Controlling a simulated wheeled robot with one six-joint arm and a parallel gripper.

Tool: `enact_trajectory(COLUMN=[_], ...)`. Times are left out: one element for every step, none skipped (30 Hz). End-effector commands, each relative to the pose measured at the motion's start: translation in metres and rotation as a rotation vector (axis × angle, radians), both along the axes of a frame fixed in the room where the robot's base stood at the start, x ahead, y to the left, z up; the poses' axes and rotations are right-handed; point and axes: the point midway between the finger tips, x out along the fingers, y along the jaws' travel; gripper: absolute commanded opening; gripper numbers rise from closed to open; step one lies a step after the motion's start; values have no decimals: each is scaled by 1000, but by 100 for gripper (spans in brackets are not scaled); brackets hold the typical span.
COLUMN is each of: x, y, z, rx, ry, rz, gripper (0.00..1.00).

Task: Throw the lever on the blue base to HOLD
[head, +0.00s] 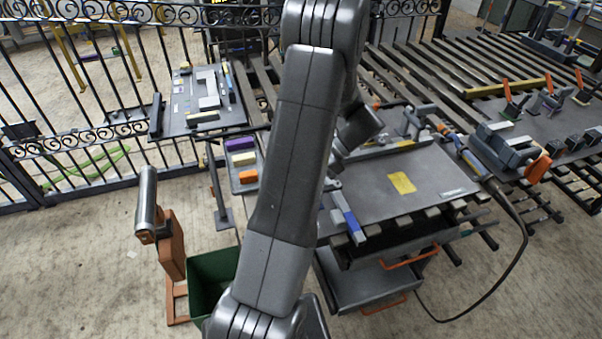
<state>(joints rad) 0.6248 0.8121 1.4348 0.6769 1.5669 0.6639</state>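A long blue piece (346,213) with a pale grey bar at its upper end lies at the left front edge of the grey workbench, just right of my arm. It may be the blue base with its lever; its details are too small to tell, and I cannot read a HOLD mark. My gripper (336,160) is mostly hidden behind my forearm, above the left part of the bench. Its fingers do not show clearly, and I see nothing held in it.
The workbench (440,185) carries a yellow patch and a corded tool (470,158). Open drawers with orange handles (410,258) stick out below. A right-hand table (545,115) holds several levers and clamps. A green bin (212,280) stands left. A black iron fence (80,100) runs behind.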

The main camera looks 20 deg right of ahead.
Motion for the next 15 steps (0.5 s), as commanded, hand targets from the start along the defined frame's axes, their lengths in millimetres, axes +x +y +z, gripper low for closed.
enact_trajectory(x=[0, 0, 0, 0, 0, 0, 0, 0, 0, 0, 0, 0, 0, 0, 0], y=[-1, -1, -1, -1, -1, -1, -1, -1, -1, -1, -1, -1, -1, -1, -1], z=[1, 1, 1, 0, 0, 0, 0, 0, 0, 0, 0, 0, 0, 0, 0], rx=[7, 10, 13, 15, 16, 17, 17, 17, 17, 16, 16, 16, 16, 16, 16], ry=[-1, -1, 0, 0, 0, 0, 0, 0, 0, 0, 0, 0, 0, 0, 0], rz=[-2, -2, -1, -1, -1, -1, -1, -1, -1, -1, -1, -1, -1, -1, -1], gripper=[0, 0, 0, 0, 0, 0, 0, 0, 0, 0, 0, 0, 0, 0, 18])
